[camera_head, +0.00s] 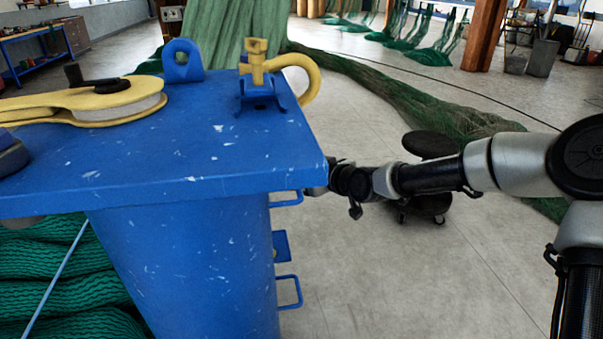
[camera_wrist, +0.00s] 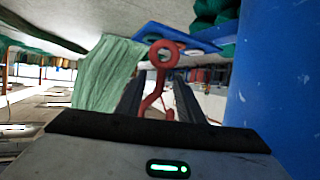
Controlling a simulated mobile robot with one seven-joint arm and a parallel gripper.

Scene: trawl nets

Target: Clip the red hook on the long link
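The red hook (camera_wrist: 150,98) shows in the wrist view between the two dark fingers of my gripper (camera_wrist: 160,80). Its round eye (camera_wrist: 163,53) sticks out past the fingertips, and its curved end lies back towards the palm. The fingers seem closed on the hook's shank; the exact contact is hard to see. Nothing else is seen bearing the hook. In the head view my arm reaches left to the blue stand's right edge, and my gripper and the hook are hidden behind the stand. I cannot make out a long link in either view.
The blue stand has a flat top (camera_head: 190,140) with a yellow block (camera_head: 75,103), a blue eye (camera_head: 183,62) and a yellow shackle (camera_head: 300,75). Blue handles (camera_head: 289,292) project from its right side. A wheeled stool (camera_head: 430,146) stands behind my arm. Green netting (camera_head: 430,110) crosses the floor.

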